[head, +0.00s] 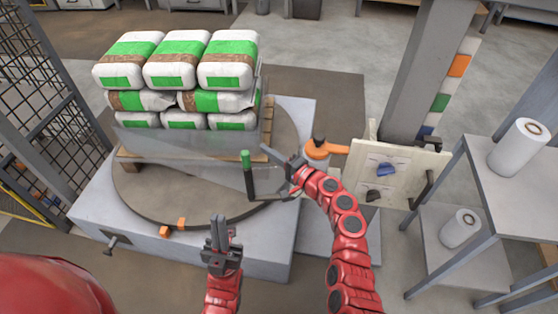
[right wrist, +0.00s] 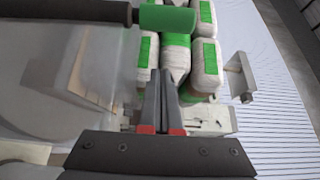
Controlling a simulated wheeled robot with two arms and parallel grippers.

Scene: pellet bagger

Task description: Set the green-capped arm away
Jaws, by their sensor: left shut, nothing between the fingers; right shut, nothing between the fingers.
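The green-capped arm shows in the head view as a dark upright post with a green cap (head: 246,160) and a thin bar running right from its foot, over the turntable's front right. In the right wrist view the green cap (right wrist: 168,18) and its dark bar cross the top left. My right gripper (head: 266,151) is shut and empty, just right of the post and apart from the cap in the head view. It also shows in the right wrist view (right wrist: 165,75), with its fingers together below the cap. My left gripper (head: 217,222) is shut and empty in front of the turntable.
Stacked white-and-green bags (head: 172,72) stand on a pallet on the round turntable (head: 150,200), with translucent film around the lower part. A shelf (head: 490,165) holds white rolls; mesh fencing (head: 50,90) is left.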

